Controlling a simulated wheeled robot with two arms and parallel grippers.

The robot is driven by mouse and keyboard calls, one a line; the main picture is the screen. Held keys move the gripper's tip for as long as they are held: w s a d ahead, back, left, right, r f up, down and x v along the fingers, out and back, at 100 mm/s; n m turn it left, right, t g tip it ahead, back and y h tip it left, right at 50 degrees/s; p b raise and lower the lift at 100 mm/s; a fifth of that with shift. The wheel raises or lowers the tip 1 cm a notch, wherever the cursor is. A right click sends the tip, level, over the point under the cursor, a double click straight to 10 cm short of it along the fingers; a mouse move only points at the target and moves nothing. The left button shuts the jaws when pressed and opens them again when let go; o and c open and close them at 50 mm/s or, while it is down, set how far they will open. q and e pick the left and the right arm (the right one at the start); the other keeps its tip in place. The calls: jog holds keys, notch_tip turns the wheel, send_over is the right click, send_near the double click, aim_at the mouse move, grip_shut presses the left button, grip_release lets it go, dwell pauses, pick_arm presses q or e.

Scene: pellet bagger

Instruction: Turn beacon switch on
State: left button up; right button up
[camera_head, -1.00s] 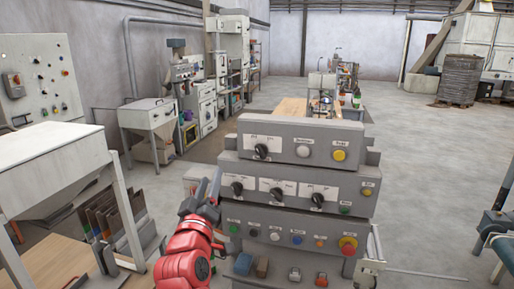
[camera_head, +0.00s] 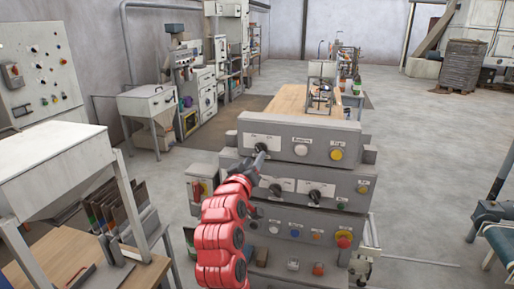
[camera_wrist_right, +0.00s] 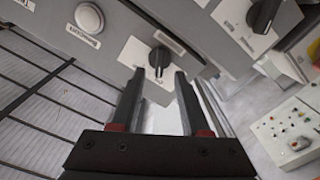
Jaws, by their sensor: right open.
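A black rotary switch (camera_head: 261,147) with a white label sits at the left of the console's top panel. In the right wrist view the switch (camera_wrist_right: 160,57) lies just ahead of and between the fingertips. I cannot tell whether they touch it. My right gripper (camera_head: 258,161) is open, and its two dark fingers (camera_wrist_right: 159,76) are spread apart and pointed at the switch. In the head view the gripper and red arm partly cover the switch and the left of the lower panels. The labels are too small to read surely. My left gripper is out of view.
A white button (camera_head: 300,149) and a yellow button (camera_head: 336,153) share the top panel. More black knobs (camera_head: 314,195) sit below, and a red button (camera_head: 344,239) is lower right. A wooden table (camera_head: 290,98) stands behind. Open floor lies to the right.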

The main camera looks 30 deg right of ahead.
aim_at(259, 151)
jog(key=shift+p+x, duration=0.45)
jog(key=shift+x, duration=1.55)
grip_shut()
